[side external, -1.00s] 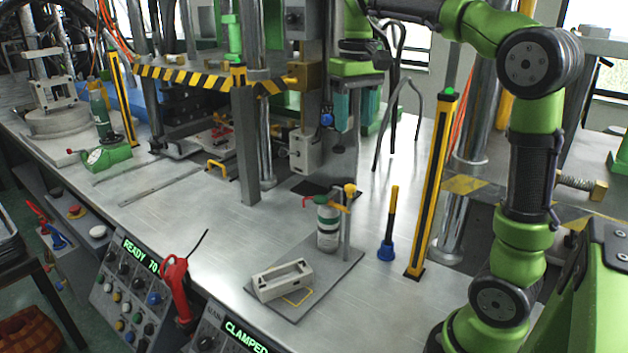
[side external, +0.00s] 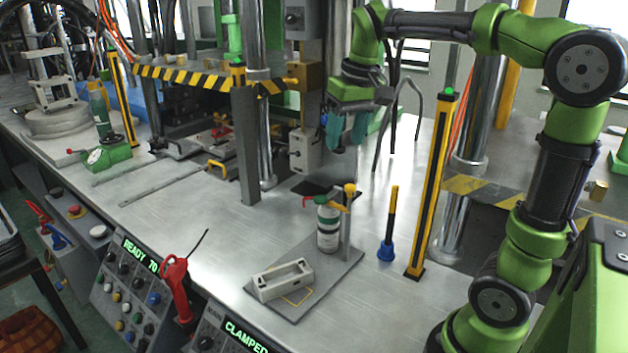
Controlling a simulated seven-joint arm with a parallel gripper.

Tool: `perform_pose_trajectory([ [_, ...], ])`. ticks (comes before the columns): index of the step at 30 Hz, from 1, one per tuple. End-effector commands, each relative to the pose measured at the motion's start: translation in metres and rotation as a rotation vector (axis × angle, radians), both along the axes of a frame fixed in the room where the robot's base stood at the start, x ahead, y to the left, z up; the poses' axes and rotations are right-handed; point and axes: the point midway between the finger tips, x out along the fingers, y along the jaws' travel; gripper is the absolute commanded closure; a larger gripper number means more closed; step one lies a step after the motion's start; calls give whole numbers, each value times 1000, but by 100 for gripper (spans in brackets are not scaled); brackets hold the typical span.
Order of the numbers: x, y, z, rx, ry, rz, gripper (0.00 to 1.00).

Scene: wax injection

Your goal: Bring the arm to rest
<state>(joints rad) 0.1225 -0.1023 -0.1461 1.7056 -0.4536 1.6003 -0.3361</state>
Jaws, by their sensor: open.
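My gripper (side external: 346,138) hangs from my green arm above the steel table, behind the spray bottle. Its teal fingers point down with a gap between them. It is open, and I see nothing between the fingers. The spray bottle (side external: 327,228) stands upright on a grey plate (side external: 333,272), below and in front of my gripper.
A grey frame-like block (side external: 282,280) lies on the plate. A blue-footed brush (side external: 387,237) and a yellow-black post (side external: 432,185) stand to the right. The press with a striped guard (side external: 190,76) is at left. A red handle (side external: 176,290) is at the front edge.

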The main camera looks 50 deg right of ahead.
Motion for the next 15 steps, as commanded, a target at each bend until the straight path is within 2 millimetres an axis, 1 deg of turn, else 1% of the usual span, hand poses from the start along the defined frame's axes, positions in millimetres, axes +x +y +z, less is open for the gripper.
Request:
perform_pose_trajectory([
  [1, -10, 17, -9, 18, -54, 14, 48],
  [3, -21, 38, -22, 47, -133, 19, 48],
  [6, -41, 69, -42, 92, -242, 22, 48],
  [9, -63, 94, -60, 133, -331, 24, 48],
  [12, -82, 110, -74, 160, -389, 35, 48],
  [15, -95, 119, -79, 170, -410, 58, 48],
])
